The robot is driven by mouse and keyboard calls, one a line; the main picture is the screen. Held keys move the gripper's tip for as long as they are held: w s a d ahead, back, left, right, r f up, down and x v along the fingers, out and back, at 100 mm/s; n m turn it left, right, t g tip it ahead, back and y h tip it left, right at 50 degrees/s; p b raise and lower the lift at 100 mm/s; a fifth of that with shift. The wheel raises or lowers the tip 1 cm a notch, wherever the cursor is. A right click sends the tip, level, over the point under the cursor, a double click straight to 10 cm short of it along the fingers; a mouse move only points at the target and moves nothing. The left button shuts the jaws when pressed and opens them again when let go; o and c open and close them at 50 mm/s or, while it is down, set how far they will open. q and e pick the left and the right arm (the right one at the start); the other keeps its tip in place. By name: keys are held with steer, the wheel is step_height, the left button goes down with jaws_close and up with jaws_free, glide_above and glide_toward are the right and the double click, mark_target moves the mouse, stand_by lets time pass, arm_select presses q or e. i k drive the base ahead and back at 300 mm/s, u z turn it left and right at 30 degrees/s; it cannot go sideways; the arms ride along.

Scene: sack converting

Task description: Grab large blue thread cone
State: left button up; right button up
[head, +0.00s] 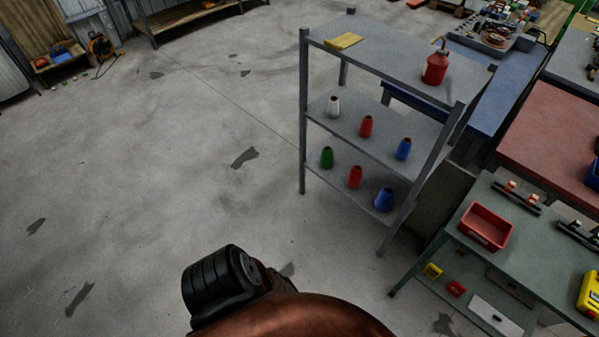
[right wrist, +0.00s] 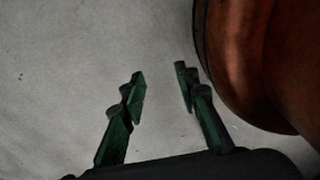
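Two blue thread cones stand upright on the grey shelf rack (head: 385,52) in the head view. One blue cone (head: 384,200) is on the bottom shelf at its right end, and looks slightly larger. The other blue cone (head: 403,149) is on the middle shelf, also at the right. My right gripper (right wrist: 160,78) shows in the right wrist view, its green fingers apart with nothing between them, over bare floor. Neither gripper shows in the head view, and my left gripper is in no view.
Red cones (head: 365,127) (head: 355,177), a white cone (head: 333,106) and a green cone (head: 326,157) share the shelves. A red bottle (head: 435,67) stands on top. A green table (head: 465,225) with a red bin (head: 485,227) is at right. Floor left of the rack is clear.

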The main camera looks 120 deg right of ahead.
mark_target(383, 203)
steer(key=z, duration=4.45)
